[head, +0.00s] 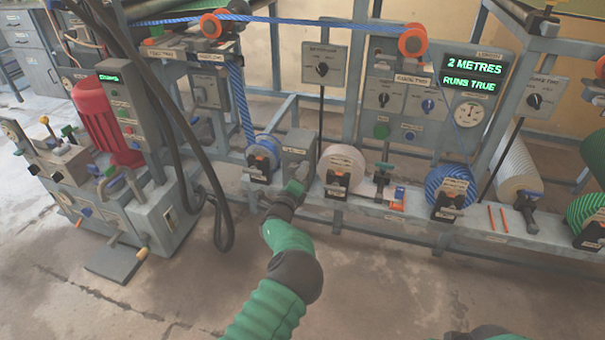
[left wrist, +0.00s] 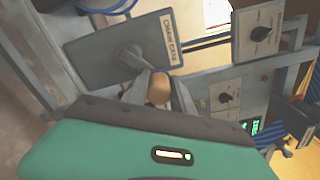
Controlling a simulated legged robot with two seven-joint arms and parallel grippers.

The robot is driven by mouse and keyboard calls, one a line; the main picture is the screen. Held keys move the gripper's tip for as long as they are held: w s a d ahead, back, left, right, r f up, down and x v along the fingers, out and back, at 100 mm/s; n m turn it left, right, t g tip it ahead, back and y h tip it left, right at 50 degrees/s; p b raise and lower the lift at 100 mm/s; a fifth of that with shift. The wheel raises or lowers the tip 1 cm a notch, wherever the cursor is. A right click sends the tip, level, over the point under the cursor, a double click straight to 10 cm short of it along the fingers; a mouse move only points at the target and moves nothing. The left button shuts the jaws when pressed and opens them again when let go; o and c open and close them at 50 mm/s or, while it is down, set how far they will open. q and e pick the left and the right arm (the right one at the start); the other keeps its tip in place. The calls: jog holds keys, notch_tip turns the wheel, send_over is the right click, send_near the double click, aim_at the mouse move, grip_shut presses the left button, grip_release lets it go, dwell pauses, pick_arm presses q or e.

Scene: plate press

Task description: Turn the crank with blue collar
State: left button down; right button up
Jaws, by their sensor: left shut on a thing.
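A grey crank box (head: 298,148) stands on the rail between a blue spool and a white spool. Its labelled front plate (left wrist: 100,62) fills the upper left of the left wrist view. A grey crank arm (left wrist: 128,56) sits on that plate, with a tan handle knob (left wrist: 159,88). My left gripper (head: 296,184) is at the crank, its fingers (left wrist: 158,92) shut around the knob. In the head view my gripper hides the handle. My right gripper is out of view.
A blue rope spool (head: 262,152) is left of the crank box, and a white spool (head: 342,165) is right of it. A machine with a red motor (head: 104,118) stands at left, with hanging black hoses nearby. The lit display (head: 471,76) reads "2 METRES RUNS TRUE". Floor in front is clear.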

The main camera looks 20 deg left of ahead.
pick_arm(q)
jog(key=shift+d+f+m+b, duration=0.4)
jog(key=shift+f+m, duration=0.2)
jog(key=shift+m, duration=0.3)
jog(key=c, duration=1.1)
grip_release()
jog(key=shift+a+r, duration=0.1)
jog(key=shift+r, duration=0.1)
